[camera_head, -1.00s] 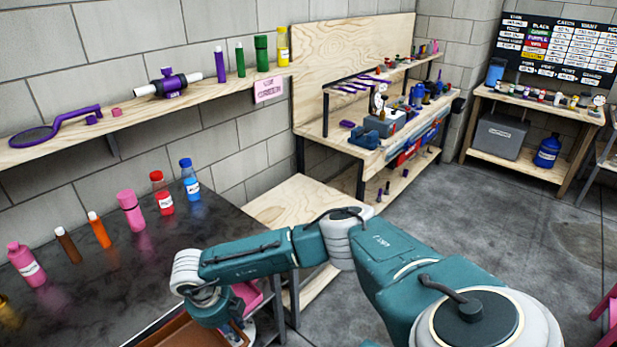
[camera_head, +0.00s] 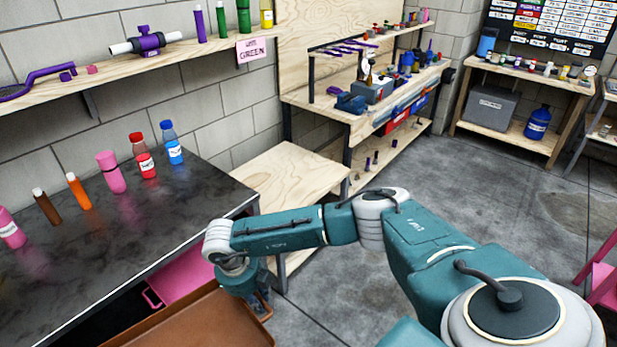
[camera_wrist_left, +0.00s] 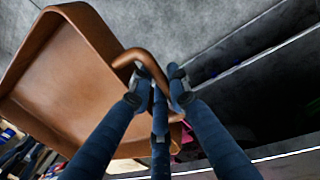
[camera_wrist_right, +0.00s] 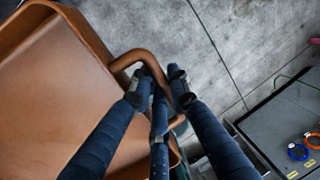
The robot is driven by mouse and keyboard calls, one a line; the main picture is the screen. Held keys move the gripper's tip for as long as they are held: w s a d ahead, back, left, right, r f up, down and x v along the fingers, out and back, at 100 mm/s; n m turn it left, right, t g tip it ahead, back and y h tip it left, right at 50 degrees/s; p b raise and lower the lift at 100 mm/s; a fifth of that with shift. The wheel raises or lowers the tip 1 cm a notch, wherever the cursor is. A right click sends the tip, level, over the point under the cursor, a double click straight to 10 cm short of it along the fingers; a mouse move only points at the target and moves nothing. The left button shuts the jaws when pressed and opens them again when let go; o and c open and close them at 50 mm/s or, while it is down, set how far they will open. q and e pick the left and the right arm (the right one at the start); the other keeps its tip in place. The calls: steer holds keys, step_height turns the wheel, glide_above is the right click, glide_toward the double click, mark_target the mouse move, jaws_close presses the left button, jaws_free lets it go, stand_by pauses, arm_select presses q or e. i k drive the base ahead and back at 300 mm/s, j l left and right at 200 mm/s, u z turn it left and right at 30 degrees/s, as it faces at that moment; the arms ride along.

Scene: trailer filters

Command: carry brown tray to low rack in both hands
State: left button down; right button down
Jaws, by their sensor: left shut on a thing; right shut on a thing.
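The brown tray (camera_head: 205,322) is at the bottom of the head view, in front of the dark counter, its near part cut off by the frame. My right gripper (camera_head: 263,300) is at its right end. In the right wrist view the fingers (camera_wrist_right: 160,78) are shut on a loop handle of the tray (camera_wrist_right: 50,90). In the left wrist view my left gripper (camera_wrist_left: 158,78) is shut on the other loop handle of the tray (camera_wrist_left: 70,80). The tray's inside looks empty where it shows. I cannot tell for certain which piece of furniture is the low rack.
A dark counter (camera_head: 130,245) with several bottles stands left, with a pink bin (camera_head: 185,275) below. A low wooden shelf (camera_head: 285,170) adjoins it. Behind are a workbench (camera_head: 340,112) and a wooden rack (camera_head: 520,85) with a grey box. Grey floor (camera_head: 480,190) is open at right.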

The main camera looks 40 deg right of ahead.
mark_target(287, 179)
steer(key=l+z, duration=0.1)
steer(key=z, duration=0.35)
steer(key=i+z, duration=0.15)
steer(key=z, duration=0.35)
steer(key=i+z, duration=0.1)
steer(key=z, duration=0.35)
steer(key=i+l+z, duration=0.1)
steer(key=i+z, duration=0.35)
steer(key=i, duration=0.3)
steer(key=i+j+z, duration=0.2)
steer(key=i+z, duration=0.25)
steer(key=i, duration=0.3)
steer(key=i+u, duration=0.3)
steer(key=i, duration=0.15)
steer(key=i+l+u, duration=0.3)
steer(key=i+j+u, duration=0.15)
steer(key=u, duration=0.25)
steer(key=i+u, duration=0.35)
steer(key=i+j+u, duration=0.1)
steer(key=u, duration=0.3)
steer(key=i+u, duration=0.35)
steer(key=k+l, duration=0.05)
